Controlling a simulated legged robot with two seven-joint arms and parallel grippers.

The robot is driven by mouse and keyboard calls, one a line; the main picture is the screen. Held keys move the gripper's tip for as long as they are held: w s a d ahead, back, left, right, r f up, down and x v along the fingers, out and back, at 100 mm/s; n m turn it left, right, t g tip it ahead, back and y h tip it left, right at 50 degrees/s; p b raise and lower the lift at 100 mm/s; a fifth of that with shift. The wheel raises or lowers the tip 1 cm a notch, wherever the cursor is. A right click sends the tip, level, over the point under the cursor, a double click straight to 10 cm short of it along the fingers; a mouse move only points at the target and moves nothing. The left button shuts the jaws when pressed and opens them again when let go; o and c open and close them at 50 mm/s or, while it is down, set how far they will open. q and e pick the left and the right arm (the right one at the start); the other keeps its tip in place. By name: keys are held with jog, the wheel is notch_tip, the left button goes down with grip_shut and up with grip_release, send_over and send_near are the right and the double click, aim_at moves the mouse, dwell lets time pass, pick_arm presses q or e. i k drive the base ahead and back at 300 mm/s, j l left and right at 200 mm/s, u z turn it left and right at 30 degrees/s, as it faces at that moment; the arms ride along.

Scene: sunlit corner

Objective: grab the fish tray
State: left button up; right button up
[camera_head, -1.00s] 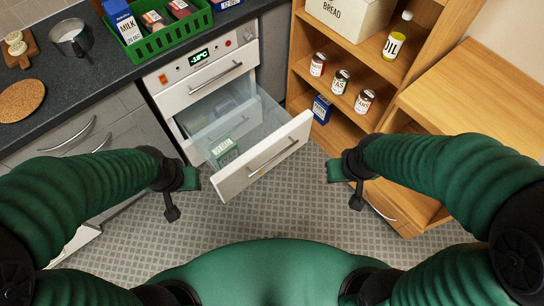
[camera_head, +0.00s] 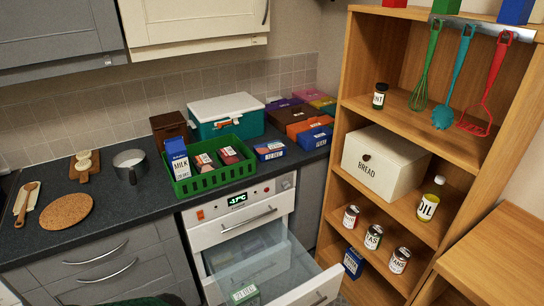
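No label that I can read says fish. Two dark, flat packs with pale labels, one on the left (camera_head: 205,161) and one on the right (camera_head: 229,155), lie in the green crate (camera_head: 210,182) on the counter beside a milk carton (camera_head: 178,159); either may be the fish tray, but I cannot tell. The freezer drawer (camera_head: 318,292) hangs open below, with a pack bearing a green and white label (camera_head: 244,293) inside. Neither gripper is in view; only a bit of my green body shows at the bottom edge.
A pot (camera_head: 130,164) and a cork mat (camera_head: 67,211) are on the left counter. A wooden shelf with a bread bin (camera_head: 383,162) stands right.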

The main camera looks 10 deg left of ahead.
aim_at(270, 151)
jog(key=i+u, duration=0.1)
jog(key=u, duration=0.3)
jog(key=i+l+u, duration=0.1)
jog(key=u, duration=0.3)
jog(key=i+l+u, duration=0.1)
jog(key=u, duration=0.3)
jog(key=k+l, duration=0.05)
jog(key=l, duration=0.05)
